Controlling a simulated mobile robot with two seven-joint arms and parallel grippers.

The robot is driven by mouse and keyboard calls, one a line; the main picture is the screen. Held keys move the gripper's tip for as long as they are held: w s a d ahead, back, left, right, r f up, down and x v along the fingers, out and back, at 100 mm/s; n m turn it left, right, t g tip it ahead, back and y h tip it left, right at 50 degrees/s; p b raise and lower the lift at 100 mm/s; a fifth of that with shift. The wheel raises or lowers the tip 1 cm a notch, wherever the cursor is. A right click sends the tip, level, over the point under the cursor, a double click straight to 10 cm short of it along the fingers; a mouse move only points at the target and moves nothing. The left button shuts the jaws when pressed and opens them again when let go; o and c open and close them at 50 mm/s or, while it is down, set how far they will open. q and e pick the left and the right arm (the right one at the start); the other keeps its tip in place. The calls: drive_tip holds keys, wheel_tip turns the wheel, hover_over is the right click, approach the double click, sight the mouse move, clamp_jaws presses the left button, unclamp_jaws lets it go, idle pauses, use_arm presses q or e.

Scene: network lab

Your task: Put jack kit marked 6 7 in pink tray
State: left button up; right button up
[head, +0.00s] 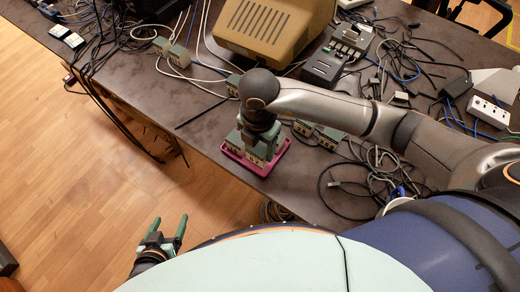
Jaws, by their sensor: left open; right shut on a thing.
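The pink tray (262,173) lies near the table's front edge, left of the middle of the head view. My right gripper (259,145) points down over the tray and is shut on a small green and cream jack kit (254,156). The kit is in or just above the tray; I cannot tell whether it touches the floor of the tray. Its marking is too small to read surely, and the gripper hides part of it. My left gripper (166,234) is open and empty, low at the left in front of the table.
A beige monitor (265,30), a dark device (324,66) and tangled cables (375,175) crowd the table. Bare tabletop lies left of the tray.

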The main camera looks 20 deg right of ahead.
sight(260, 152)
drive_tip(key=shift+w+d+f, duration=0.1)
drive_tip(key=shift+w+f, duration=0.1)
drive_tip(key=shift+f, duration=0.05)
drive_tip(key=shift+w+d+f, duration=0.1)
drive_tip(key=shift+w+f, duration=0.05)
drive_tip(key=shift+f, duration=0.8)
drive_tip(key=shift+w+d+f, duration=0.1)
drive_tip(key=shift+f, duration=0.85)
drive_tip(key=shift+f, duration=0.15)
drive_tip(key=o, duration=1.2)
wheel_tip(260, 152, up, 12)
drive_tip(key=shift+r, duration=0.2)
